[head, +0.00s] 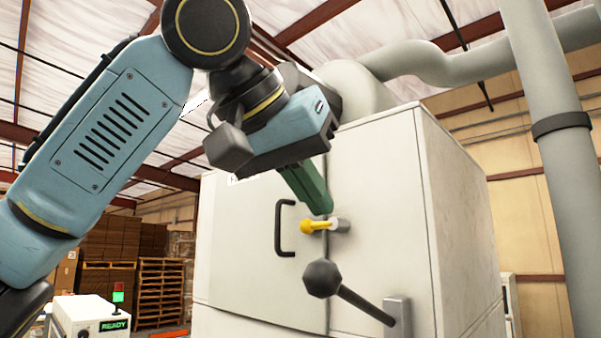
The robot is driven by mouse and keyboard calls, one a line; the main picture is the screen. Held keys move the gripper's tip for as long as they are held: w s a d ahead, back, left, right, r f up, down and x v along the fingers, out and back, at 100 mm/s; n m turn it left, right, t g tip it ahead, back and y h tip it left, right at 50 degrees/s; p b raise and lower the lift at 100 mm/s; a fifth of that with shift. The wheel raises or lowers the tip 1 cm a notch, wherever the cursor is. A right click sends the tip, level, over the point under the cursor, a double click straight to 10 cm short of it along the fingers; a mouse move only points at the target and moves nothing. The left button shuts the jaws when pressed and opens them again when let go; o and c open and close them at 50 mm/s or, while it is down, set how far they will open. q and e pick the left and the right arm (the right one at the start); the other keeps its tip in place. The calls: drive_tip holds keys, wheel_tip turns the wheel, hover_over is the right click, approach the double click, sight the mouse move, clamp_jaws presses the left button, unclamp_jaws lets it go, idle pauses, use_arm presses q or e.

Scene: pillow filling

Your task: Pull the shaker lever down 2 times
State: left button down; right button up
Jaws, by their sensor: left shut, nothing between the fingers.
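A lever with a black knob (322,279) and a dark rod is mounted on a grey bracket (398,318) at the lower right of the white cabinet (375,180). The rod slopes up to the left, with the knob at its upper end. A small yellow handle (317,226) on a pale stub sits above the knob. My left gripper (320,208) reaches down from the upper left, its green fingers shut and empty. Their tips are just above the yellow handle; I cannot tell if they touch it. The tips are above the black knob and apart from it. My right gripper is out of view.
A black door handle (283,228) stands out from the cabinet left of the fingers. A thick grey pipe (560,150) runs up at the right. A control box (92,315) reading READY with a green light and stacked pallets (160,290) are at the lower left.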

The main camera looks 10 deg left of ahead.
use_arm(q)
drive_tip(key=f, duration=0.3)
drive_tip(key=w+d+f+p, duration=0.1)
drive_tip(key=shift+w+f, duration=0.1)
drive_tip(key=shift+f, duration=0.3)
drive_tip(key=shift+s+f, duration=0.25)
drive_tip(key=shift+f, duration=0.05)
drive_tip(key=shift+s, duration=0.1)
